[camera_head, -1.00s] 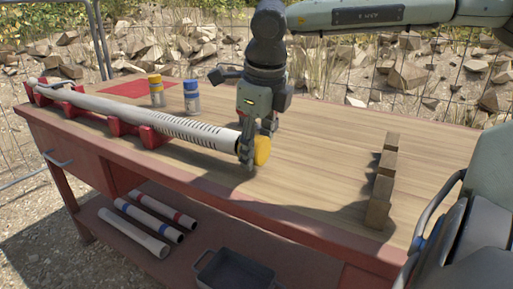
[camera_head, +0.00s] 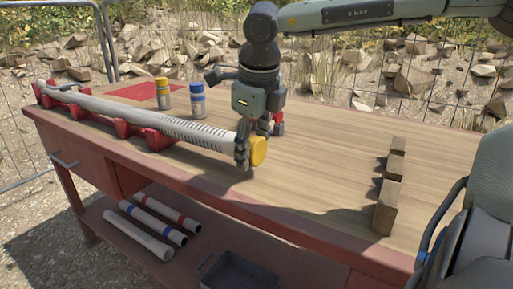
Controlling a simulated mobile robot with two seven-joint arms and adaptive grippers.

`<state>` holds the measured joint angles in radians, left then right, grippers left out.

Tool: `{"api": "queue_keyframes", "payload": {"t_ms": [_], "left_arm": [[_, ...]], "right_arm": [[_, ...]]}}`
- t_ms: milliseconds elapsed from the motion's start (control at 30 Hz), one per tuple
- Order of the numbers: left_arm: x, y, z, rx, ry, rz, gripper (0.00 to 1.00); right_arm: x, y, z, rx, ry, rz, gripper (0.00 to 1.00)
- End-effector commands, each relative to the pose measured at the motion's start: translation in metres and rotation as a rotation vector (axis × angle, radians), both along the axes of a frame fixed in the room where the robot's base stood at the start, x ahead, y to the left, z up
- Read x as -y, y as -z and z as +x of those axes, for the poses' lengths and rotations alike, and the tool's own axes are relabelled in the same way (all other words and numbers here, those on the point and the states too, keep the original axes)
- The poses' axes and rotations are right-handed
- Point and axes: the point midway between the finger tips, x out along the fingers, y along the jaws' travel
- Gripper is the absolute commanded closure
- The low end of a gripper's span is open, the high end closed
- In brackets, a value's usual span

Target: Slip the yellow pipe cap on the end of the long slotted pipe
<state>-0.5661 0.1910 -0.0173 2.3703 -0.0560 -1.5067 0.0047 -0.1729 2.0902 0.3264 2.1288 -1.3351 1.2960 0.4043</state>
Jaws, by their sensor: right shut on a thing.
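The long slotted pipe (camera_head: 180,126) is whitish and lies across red cradles (camera_head: 157,139) along the front of the workbench. Its slotted end points right. The yellow pipe cap (camera_head: 259,151) is at that end, roughly in line with the pipe. My right gripper (camera_head: 256,141) reaches down from above and is shut on the cap, a dark finger on its near side. That finger hides the meeting of cap and pipe, so I cannot tell whether the cap sits over the pipe end. My left gripper is not in view.
A yellow-topped bottle (camera_head: 161,95) and a blue-topped bottle (camera_head: 198,102) stand behind the pipe, near a red mat (camera_head: 133,92). Wooden blocks (camera_head: 385,208) stand at the right. The tabletop between cap and blocks is clear. Several banded pipes (camera_head: 146,232) and a grey tray (camera_head: 237,272) are on the lower shelf.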

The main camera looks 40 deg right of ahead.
Motion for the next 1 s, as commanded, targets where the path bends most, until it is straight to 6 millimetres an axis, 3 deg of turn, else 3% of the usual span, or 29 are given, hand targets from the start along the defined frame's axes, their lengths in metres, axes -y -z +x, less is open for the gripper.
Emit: {"api": "queue_keyframes", "payload": {"t_ms": [933,967,1000], "left_arm": [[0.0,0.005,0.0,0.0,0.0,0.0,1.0],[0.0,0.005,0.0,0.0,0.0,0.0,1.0],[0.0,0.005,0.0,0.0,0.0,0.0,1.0]], "right_arm": [[-0.008,0.0,0.028,0.001,0.0,-0.001,0.68],[-0.008,0.0,0.027,0.002,0.0,0.0,0.45],[-0.008,0.0,0.027,0.002,0.0,0.0,0.41]]}}
